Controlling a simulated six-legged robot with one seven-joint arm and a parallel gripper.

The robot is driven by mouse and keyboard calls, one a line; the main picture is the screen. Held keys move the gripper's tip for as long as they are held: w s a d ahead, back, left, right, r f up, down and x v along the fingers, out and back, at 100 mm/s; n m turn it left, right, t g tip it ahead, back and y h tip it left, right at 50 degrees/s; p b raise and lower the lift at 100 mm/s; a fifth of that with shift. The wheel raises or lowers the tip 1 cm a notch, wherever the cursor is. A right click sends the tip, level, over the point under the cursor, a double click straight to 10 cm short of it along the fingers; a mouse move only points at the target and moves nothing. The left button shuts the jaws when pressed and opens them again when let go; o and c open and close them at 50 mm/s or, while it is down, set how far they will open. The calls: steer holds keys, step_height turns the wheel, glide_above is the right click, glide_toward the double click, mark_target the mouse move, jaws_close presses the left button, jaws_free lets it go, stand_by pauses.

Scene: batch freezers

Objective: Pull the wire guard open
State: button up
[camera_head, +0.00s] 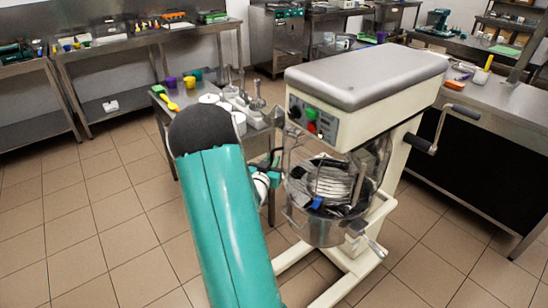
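A cream planetary mixer (365,80) with a grey top stands right of centre. Its wire guard (333,184) shows as curved metal bars above the steel bowl (325,230), below the mixer head. A small blue piece (317,202) shows at the front of the guard; I cannot tell what it belongs to. My teal arm fills the lower middle and hides part of the view. My gripper (277,166) is partly behind the arm, at the left side of the guard. Its fingers are too small and covered to tell whether they touch the guard or are open.
A small steel table (262,125) with white containers, cups and utensils stands behind my arm, left of the mixer. A crank handle (462,112) sticks out at the mixer's right. A steel counter (505,115) is at right. Tiled floor (95,235) is clear at left.

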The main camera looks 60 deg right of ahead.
steer(key=shift+w+d, duration=0.15)
steer(key=shift+d, duration=1)
steer(key=shift+c, duration=0.2)
jaws_close()
steer(key=shift+a, duration=0.2)
